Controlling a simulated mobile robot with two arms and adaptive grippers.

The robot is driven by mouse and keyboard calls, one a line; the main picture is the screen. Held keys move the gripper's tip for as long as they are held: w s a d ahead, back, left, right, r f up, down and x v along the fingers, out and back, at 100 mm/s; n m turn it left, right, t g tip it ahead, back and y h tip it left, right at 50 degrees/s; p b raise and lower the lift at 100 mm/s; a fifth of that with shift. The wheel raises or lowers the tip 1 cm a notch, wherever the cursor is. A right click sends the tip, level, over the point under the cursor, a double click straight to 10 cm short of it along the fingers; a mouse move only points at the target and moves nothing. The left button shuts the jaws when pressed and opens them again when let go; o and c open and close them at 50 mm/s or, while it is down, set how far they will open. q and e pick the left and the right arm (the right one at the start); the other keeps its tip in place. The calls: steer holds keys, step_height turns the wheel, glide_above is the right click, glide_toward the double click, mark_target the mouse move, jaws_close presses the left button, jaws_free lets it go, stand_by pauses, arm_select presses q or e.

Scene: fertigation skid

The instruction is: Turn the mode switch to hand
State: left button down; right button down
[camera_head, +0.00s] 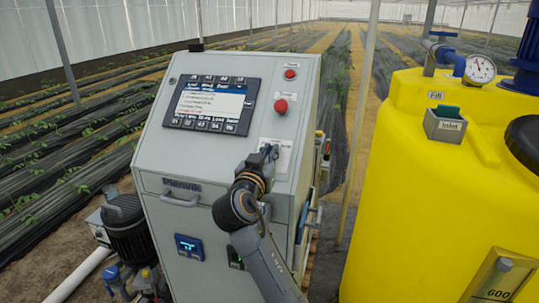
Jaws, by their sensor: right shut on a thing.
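The grey control cabinet (157,161) stands in the middle with a sloped panel on top. My right gripper (270,150) is at the right part of this panel, below the red buttons, and its arm comes up from the bottom. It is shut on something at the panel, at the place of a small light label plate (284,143). The mode switch itself is hidden behind the gripper, so its position cannot be read. My left gripper is not in view.
A screen (211,104) and a red mushroom button (281,106) are on the panel, with a smaller red button (290,74) above. A yellow tank (420,190) with a gauge (480,69) stands close on the right. A drawer handle (180,200) sticks out at the cabinet's front.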

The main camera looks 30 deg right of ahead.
steer(key=c, duration=1.5)
jaws_free()
steer(key=shift+o, duration=0.2)
steer(key=v, duration=1.2)
